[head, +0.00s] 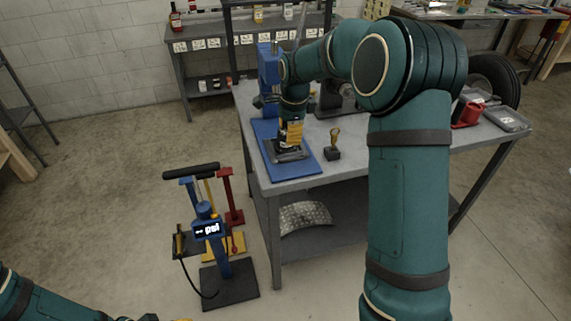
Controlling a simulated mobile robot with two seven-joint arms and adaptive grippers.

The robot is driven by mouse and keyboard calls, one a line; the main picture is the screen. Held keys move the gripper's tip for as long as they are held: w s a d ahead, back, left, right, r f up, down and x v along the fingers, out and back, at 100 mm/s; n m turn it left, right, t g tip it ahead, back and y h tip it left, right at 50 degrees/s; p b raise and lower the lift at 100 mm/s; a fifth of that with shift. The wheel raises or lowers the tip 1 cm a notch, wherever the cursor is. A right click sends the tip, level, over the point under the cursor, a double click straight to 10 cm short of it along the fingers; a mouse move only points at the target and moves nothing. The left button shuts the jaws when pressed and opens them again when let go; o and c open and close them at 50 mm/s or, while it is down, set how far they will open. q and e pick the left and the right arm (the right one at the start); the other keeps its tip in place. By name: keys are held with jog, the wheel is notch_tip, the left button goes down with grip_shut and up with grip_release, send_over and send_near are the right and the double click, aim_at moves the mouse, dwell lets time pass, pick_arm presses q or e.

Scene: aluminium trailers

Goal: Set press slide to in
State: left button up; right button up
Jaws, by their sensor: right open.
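A blue upright machine (268,68), which looks like the press, stands at the back left of the grey workbench (345,178). Its slide cannot be made out, and my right arm covers part of the machine. My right gripper (290,153) points down over a blue mat (310,171) in front of the machine. It is open; I cannot tell whether it touches the dark object below it. My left arm comes in at the bottom left corner, and only a sliver of my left gripper (150,317) shows at the bottom edge.
A small brass-topped stamp (334,146) stands right of the mat. A red item (467,113) and a grey tray (507,119) lie at the bench's right end.

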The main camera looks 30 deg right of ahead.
aim_at(287, 161)
jog(key=w+f+b, duration=0.1)
jog(key=f, duration=0.3)
jog(key=w+f+b, duration=0.1)
jog(key=f, duration=0.3)
jog(key=w+f+b, duration=0.1)
jog(key=f, duration=0.3)
jog(key=shift+d+f, duration=0.3)
jog(key=shift+d, duration=0.1)
